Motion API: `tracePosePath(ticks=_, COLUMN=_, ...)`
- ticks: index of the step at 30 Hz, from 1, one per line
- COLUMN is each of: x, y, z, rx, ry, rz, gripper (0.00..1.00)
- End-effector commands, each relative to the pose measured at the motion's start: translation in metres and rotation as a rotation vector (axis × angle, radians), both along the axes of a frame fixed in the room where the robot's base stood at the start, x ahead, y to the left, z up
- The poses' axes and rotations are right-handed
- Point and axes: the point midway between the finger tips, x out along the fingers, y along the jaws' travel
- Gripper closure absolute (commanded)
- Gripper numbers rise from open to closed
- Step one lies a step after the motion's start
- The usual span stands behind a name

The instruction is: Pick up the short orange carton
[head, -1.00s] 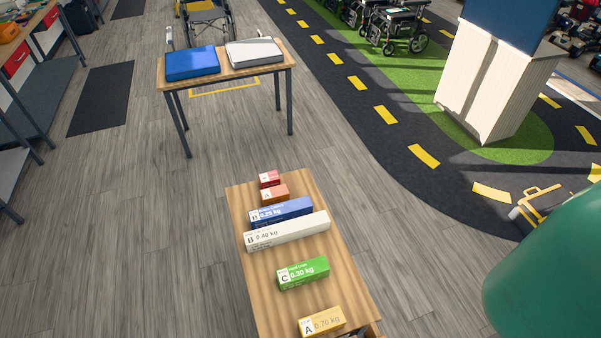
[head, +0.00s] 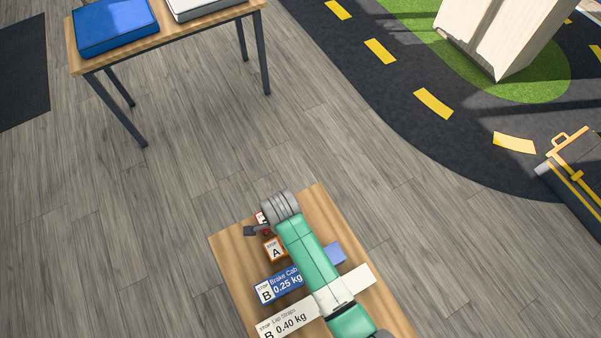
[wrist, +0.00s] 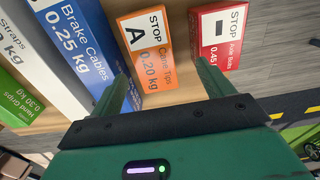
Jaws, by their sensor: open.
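The short orange carton (head: 273,249), marked "A", lies on the wooden table (head: 231,252) between a red carton and a blue carton. My arm covers its right part in the head view. In the wrist view, the orange carton (wrist: 148,50) shows its label, "Cane Tips 0.20 kg". My gripper (wrist: 162,75) is open and empty, with its two green fingers pointing towards the row. The orange carton appears between the fingers in the picture. Whether the fingers reach down beside it cannot be told.
The red carton (wrist: 218,38) and the blue carton (wrist: 75,48) flank the orange one closely. A white carton (head: 288,324) and a green carton (wrist: 20,92) lie further along. A second table (head: 176,27) stands behind, across clear floor.

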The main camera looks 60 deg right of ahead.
Motion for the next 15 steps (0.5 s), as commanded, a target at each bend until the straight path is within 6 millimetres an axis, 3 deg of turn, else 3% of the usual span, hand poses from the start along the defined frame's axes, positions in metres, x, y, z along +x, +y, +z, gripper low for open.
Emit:
tracePosePath(ticks=5, x=-0.002, y=0.001, z=-0.005, rx=0.005, ry=0.007, rz=-0.008, gripper=0.2)
tracePosePath(ticks=15, x=0.0, y=0.001, z=-0.039, rx=0.003, ry=0.006, rz=-0.006, gripper=0.2)
